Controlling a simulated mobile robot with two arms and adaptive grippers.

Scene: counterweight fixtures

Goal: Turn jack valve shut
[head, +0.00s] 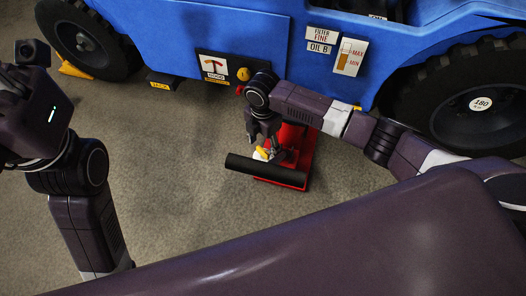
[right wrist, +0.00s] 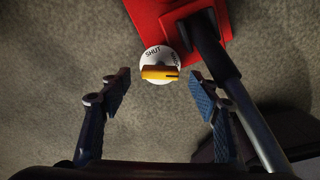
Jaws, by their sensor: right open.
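The red jack (head: 298,158) stands on the floor beside the blue vehicle, its black handle (head: 266,171) sticking out low across its front. The jack valve is a white dial (right wrist: 157,58) with a yellow bar knob (right wrist: 160,73). SHUT is printed at its upper left, and another word at its right is too small to read surely. The knob lies nearly level, its dark mark at the right end. My right gripper (right wrist: 160,93) is open, fingers apart either side of the valve and short of it, not touching. My left arm shows at the left; its fingers are out of view.
The jack's dark bar (right wrist: 217,55) runs close by the right finger in the wrist view. The blue vehicle (head: 150,30) fills the back, with wheels (head: 478,103) and labelled panels. Yellow chocks (head: 75,70) lie at the far left wheel. The grey floor left of the jack is clear.

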